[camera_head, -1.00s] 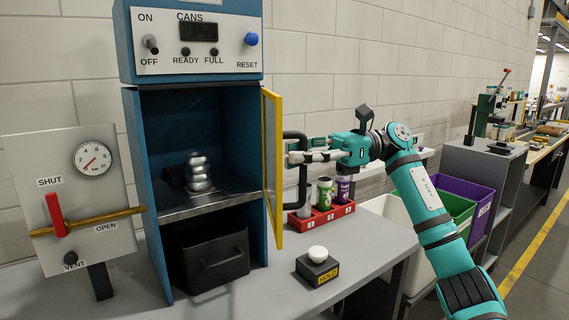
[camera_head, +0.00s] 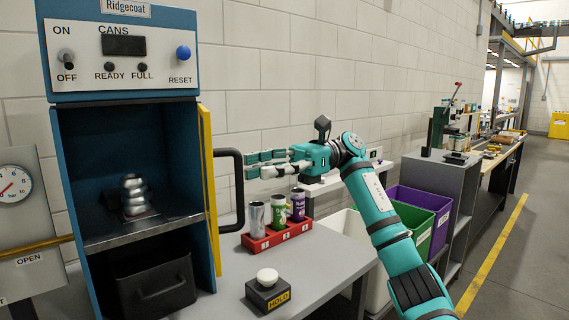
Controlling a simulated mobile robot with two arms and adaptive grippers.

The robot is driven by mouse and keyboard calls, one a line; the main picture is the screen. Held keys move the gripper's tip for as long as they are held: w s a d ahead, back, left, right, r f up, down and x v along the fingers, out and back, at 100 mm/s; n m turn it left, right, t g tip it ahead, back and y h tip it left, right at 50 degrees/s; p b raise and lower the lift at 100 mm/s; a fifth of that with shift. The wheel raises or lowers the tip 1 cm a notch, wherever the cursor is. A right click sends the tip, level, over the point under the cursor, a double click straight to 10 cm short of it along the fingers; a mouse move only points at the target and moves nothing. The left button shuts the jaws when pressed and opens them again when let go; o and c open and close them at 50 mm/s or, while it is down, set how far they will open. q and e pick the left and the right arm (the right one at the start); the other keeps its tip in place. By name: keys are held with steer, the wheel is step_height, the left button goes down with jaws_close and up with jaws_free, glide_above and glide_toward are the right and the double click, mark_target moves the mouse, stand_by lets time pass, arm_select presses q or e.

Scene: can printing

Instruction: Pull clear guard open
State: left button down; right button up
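The clear guard (camera_head: 210,190) is a yellow-framed door on the right side of the blue can-printing machine (camera_head: 119,62). It stands swung wide open and is seen nearly edge-on. Its black handle (camera_head: 239,190) sticks out to the right. My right gripper (camera_head: 248,165) is just right of the handle, apart from it, with its fingers pointing left and nothing between them. The fingers show as two sets with a gap between them. Inside the open machine, a silvery stacked piece (camera_head: 136,196) stands on the metal shelf. My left gripper is not in view.
A red rack (camera_head: 282,236) with several cans stands below my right gripper. A black HOLD button box (camera_head: 268,291) sits on the grey bench (camera_head: 335,262). A black bin (camera_head: 152,284) is under the shelf. Bins stand at the right, and a gauge panel (camera_head: 22,215) is at the left.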

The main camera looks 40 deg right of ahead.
steer(key=d, duration=0.8)
steer(key=shift+d+r, duration=0.15)
steer(key=shift+w, duration=0.1)
